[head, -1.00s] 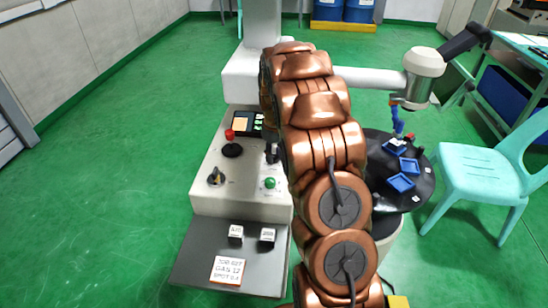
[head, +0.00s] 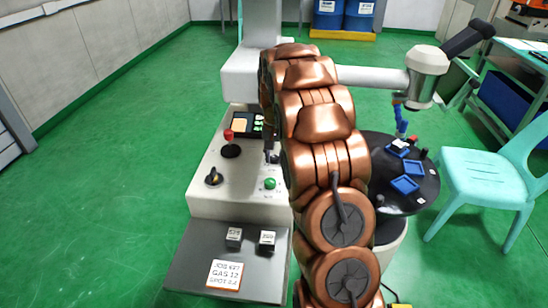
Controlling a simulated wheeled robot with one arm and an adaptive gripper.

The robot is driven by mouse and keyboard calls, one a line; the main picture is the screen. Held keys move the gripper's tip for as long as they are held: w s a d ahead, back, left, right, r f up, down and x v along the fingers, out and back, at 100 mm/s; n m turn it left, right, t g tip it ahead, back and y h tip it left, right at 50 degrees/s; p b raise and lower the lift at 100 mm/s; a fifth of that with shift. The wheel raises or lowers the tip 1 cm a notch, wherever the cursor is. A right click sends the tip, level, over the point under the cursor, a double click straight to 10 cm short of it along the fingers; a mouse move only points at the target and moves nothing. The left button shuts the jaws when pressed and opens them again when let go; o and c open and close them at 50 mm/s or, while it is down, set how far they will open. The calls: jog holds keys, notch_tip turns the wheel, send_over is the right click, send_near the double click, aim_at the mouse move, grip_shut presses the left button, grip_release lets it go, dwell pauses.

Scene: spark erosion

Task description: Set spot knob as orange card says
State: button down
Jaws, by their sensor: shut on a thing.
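The orange-edged card (head: 225,274) lies on the grey shelf at the front of the machine. Its lines start with JOB, GAS and SPOT; GAS seems to read 12, and the spot figure is too small to read surely. My gripper (head: 271,157) is at the right part of the sloped panel, mostly hidden behind my copper arm. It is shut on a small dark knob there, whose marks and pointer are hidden. Another black knob with an orange pointer (head: 213,177) sits free at the panel's left.
Two small labelled blocks (head: 234,237) stand on the shelf (head: 190,262). At right are a round black table with blue trays (head: 404,185) and a turquoise chair (head: 480,177).

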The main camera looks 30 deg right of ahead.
aim_at(274, 157)
jog(key=shift+m, duration=0.4)
jog(key=c, duration=0.8)
grip_release()
jog(key=shift+c, duration=0.2)
notch_tip(274, 157, up, 12)
dwell(0.4)
